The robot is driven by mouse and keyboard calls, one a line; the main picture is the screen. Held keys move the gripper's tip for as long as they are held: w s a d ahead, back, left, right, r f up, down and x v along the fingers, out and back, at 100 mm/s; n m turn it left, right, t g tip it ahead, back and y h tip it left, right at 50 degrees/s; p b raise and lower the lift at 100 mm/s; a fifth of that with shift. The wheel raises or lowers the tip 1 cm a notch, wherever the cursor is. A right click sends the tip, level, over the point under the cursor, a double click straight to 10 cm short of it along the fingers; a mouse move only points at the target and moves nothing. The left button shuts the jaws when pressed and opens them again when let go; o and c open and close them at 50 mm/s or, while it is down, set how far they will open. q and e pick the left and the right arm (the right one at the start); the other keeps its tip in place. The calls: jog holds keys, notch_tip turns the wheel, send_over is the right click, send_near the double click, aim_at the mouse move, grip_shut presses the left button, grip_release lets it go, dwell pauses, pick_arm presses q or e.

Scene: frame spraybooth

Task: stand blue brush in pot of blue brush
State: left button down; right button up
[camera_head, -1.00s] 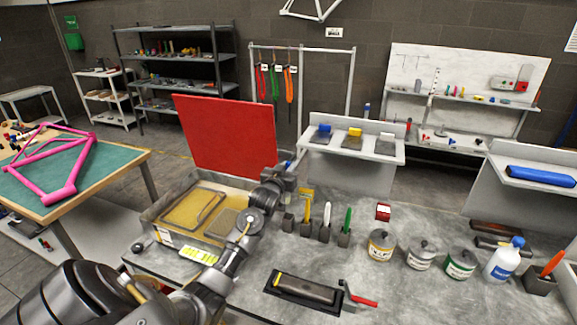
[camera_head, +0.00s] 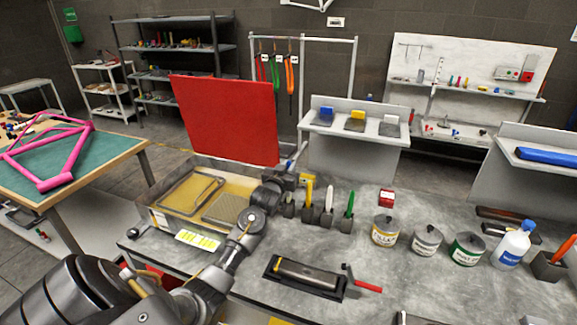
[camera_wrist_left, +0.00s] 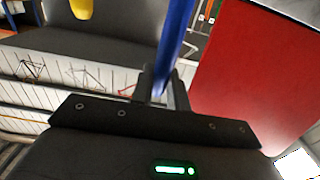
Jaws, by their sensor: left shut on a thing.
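My left gripper (camera_head: 284,184) is shut on the blue brush (camera_wrist_left: 176,40); in the left wrist view its blue handle rises from between the fingers. In the head view a bit of the blue handle (camera_head: 297,153) shows above the gripper. The gripper is at the left end of a row of dark pots, close to the leftmost pot (camera_head: 288,208), which shows no brush of its own. The gripper and wrist hide the brush's lower end, so I cannot tell whether it touches this pot. My right gripper is out of view.
Pots with yellow (camera_head: 308,191), white (camera_head: 328,198) and green (camera_head: 349,202) brushes stand close to the right. A tray (camera_head: 160,217) lies left, with an upright red panel (camera_head: 228,120) behind. Several tins, a white bottle (camera_head: 513,244) and a sanding block (camera_head: 305,274) occupy the bench.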

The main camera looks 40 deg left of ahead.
pick_arm(q)
jog(key=shift+f+b, duration=0.85)
jog(key=shift+f, duration=0.8)
jog(key=shift+f+b, duration=0.6)
jog(key=shift+f, duration=0.4)
jog(key=c, duration=1.3)
grip_release()
jog(key=shift+b+v, duration=1.4)
jog(key=shift+v, duration=4)
